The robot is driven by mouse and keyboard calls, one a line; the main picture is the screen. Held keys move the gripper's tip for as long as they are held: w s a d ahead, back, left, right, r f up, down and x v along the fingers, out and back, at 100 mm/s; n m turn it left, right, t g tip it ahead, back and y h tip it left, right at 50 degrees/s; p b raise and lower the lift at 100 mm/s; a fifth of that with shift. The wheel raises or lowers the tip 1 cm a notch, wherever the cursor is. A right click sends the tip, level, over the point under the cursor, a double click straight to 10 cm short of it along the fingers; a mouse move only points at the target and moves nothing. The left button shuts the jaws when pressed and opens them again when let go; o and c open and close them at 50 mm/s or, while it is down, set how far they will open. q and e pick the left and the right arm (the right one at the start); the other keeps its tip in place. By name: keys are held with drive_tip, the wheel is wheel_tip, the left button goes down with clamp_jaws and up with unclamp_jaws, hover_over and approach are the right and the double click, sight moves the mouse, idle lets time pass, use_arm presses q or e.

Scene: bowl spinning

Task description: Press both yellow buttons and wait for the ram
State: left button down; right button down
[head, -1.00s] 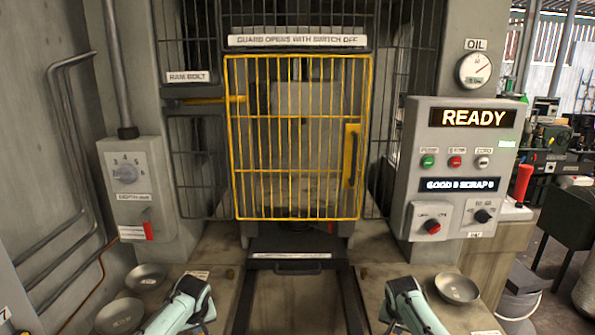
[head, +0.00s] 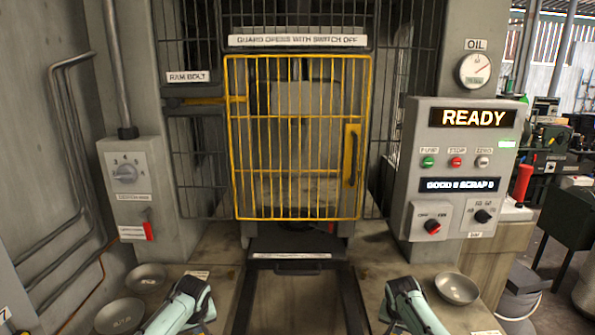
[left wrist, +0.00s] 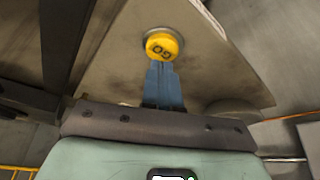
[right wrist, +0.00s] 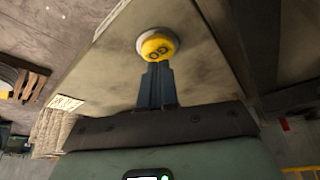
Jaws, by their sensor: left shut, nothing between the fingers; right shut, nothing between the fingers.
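In the left wrist view, a round yellow button (left wrist: 162,46) marked GO sits in a metal ring on a worn panel. My left gripper (left wrist: 160,68) is shut and empty, its fingertips at the button's edge. In the right wrist view, a matching yellow button (right wrist: 157,47) lies just beyond the tips of my shut, empty right gripper (right wrist: 156,68). I cannot tell whether either button is pressed down. The head view does not show the buttons. A grey block, perhaps the ram (head: 305,97), is partly hidden behind the closed yellow guard (head: 297,218).
The control box (head: 412,150) at the right has a display (head: 472,118) reading READY. Shallow bowls lie at the bench's left (head: 120,316) and right (head: 457,287). A dark tray with a handle (head: 298,268) sits between my arms. A switch box (head: 125,174) stands left.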

drive_tip(key=shift+f, duration=0.65)
idle(0.3)
drive_tip(key=shift+r, duration=0.75)
use_arm(q)
drive_tip(key=shift+f, duration=0.7)
idle(0.5)
drive_tip(key=shift+r, duration=0.1)
idle(0.3)
use_arm(e)
drive_tip(key=shift+f, duration=0.75)
idle(0.4)
drive_tip(key=shift+r, duration=0.1)
idle(0.3)
